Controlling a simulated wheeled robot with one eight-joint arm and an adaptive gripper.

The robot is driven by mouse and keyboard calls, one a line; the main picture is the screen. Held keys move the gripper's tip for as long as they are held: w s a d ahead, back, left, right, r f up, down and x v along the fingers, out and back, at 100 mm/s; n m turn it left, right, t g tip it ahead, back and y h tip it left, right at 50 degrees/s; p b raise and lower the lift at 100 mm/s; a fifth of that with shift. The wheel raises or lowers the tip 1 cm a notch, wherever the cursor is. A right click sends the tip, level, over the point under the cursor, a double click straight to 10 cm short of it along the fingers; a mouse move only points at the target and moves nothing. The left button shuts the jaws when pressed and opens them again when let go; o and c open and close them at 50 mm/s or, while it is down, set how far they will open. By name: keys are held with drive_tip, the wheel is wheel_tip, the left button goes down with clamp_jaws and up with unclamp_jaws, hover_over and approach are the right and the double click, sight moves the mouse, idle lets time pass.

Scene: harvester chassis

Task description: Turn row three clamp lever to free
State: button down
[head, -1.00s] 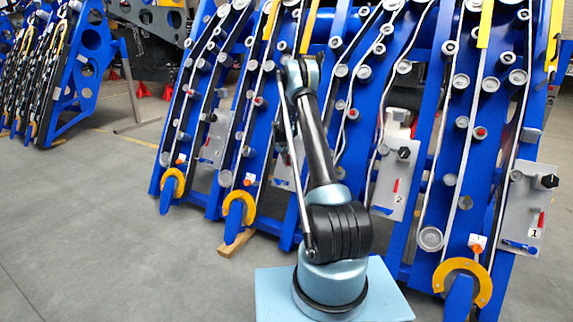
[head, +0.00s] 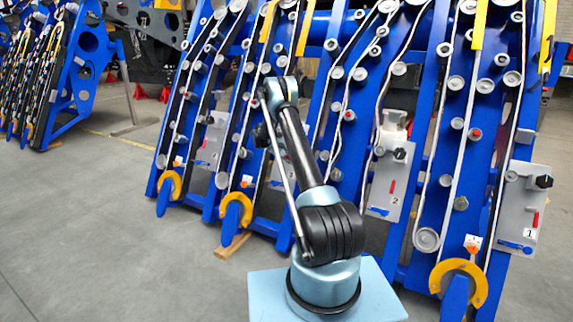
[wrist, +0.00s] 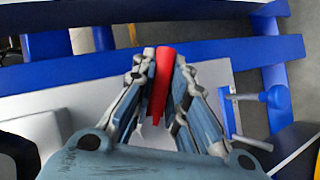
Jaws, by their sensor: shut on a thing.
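In the wrist view the red clamp lever (wrist: 162,78) stands between the two fingers of my gripper (wrist: 160,80), which is shut on it. The lever stands out from a light grey plate (wrist: 75,108). The plate's number cannot be read in this view. In the head view a grey plate (head: 280,172), third from the right, shows partly behind my arm. My gripper and the lever it holds cannot be made out clearly there.
In the head view, plates marked 2 (head: 385,190) and 1 (head: 518,225) carry red levers. Open floor (head: 90,235) lies left.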

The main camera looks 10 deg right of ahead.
drive_tip(key=shift+w+r+n+h, duration=0.2)
drive_tip(key=shift+r+n+h, duration=0.1)
drive_tip(key=shift+n+h, duration=0.4)
drive_tip(key=shift+a, duration=0.1)
drive_tip(key=c, duration=1.7)
unclamp_jaws()
drive_tip(key=shift+o, duration=0.7)
drive_tip(key=shift+r, duration=0.1)
drive_tip(key=w+v, duration=0.1)
drive_tip(key=v, duration=1)
drive_tip(key=shift+s+a+r, duration=0.2)
drive_tip(key=shift+s+a, duration=0.05)
drive_tip(key=shift+s, duration=0.3)
